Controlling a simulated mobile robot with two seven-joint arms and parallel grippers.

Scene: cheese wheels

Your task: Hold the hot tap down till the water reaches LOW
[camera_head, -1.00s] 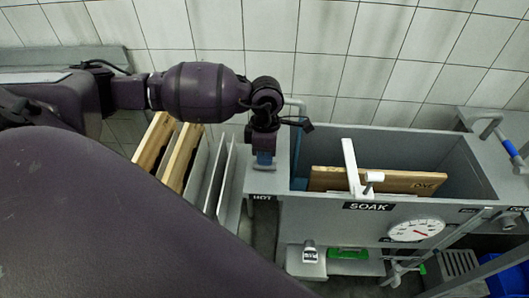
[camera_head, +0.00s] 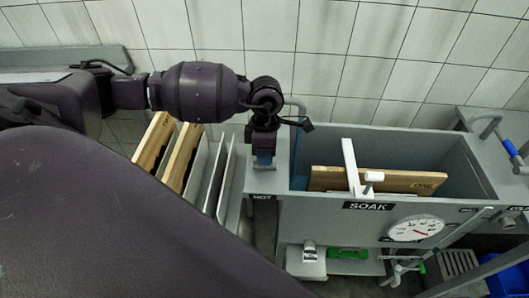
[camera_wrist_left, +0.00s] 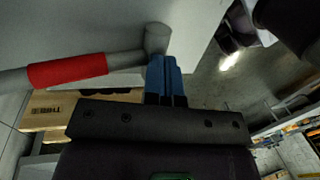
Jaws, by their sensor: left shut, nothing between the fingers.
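My left gripper (camera_head: 263,160) points down over the left ledge of the SOAK sink (camera_head: 335,222), above the HOT label (camera_head: 262,196). Its blue fingers (camera_wrist_left: 165,80) are shut with nothing between them. In the left wrist view, a grey tap with a red sleeve (camera_wrist_left: 68,70) ends in a round grey tip (camera_wrist_left: 157,38) right by the fingertips. I cannot tell whether they press on it. In the head view my gripper hides most of this tap. A white upright post (camera_head: 350,165) stands at the sink's front wall. The water level and a LOW mark cannot be made out. My right gripper is out of view.
A wooden board (camera_head: 400,180) stands in the sink. A round dial (camera_head: 416,230) is on its front. Boards and grey sheets (camera_head: 180,160) stand in a rack on the left. A blue-sleeved tap (camera_head: 510,147) is at the right. A tiled wall (camera_head: 330,60) closes the back.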

